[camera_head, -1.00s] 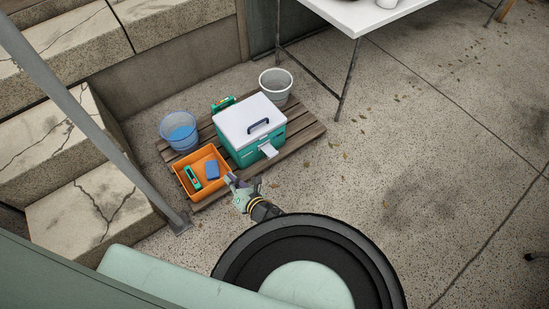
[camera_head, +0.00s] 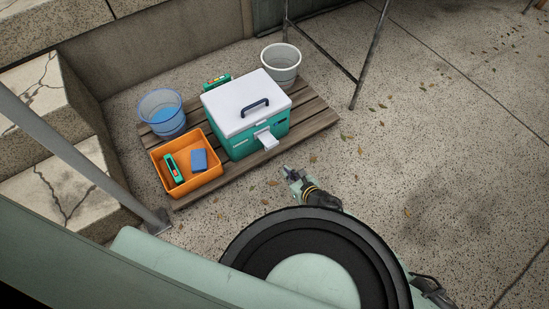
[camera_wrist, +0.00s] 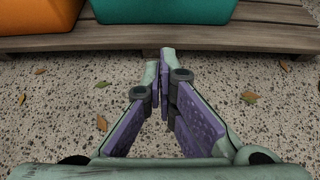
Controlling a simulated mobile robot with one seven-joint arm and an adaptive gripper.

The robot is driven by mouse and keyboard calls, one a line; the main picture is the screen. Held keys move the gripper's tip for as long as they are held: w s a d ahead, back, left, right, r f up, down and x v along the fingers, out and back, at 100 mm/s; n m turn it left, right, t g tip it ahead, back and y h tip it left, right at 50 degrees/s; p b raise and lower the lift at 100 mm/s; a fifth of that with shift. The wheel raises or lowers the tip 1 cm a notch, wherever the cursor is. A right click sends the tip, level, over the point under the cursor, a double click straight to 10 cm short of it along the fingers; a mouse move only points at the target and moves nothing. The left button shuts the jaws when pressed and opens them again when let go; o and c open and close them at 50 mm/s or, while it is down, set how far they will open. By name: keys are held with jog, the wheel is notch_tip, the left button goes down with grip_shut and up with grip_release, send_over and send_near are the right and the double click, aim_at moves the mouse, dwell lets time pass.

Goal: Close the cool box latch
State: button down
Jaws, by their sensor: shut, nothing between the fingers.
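The cool box (camera_head: 240,130) is teal with a white lid and a dark handle, and stands on a wooden pallet. Its lid lies down flat. The white latch (camera_head: 266,140) sticks out from the front of the box, swung outward. In the wrist view only the lower front of the teal box (camera_wrist: 165,10) shows, and the latch is out of that picture. My gripper (camera_head: 287,170) is low in front of the pallet, below and right of the latch and apart from it. In the wrist view my gripper (camera_wrist: 160,68) has its fingers together, with nothing between them.
An orange crate (camera_head: 190,183) with a blue block and a green tool stands left of the box. A blue bucket (camera_head: 163,120) and a white bucket (camera_head: 281,75) stand behind it. The pallet edge (camera_wrist: 60,43) lies ahead. Speckled ground to the right is mostly clear.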

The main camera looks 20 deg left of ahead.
aim_at(268, 141)
dwell(0.3)
jog(key=b+x, duration=0.2)
jog(key=x, duration=0.7)
jog(key=shift+a+f, duration=0.25)
jog(key=shift+f, duration=0.05)
jog(key=r, duration=0.2)
jog(key=r+p, duration=0.1)
jog(key=r, duration=0.1)
jog(key=shift+w+a, duration=0.4)
jog(key=shift+r, duration=0.1)
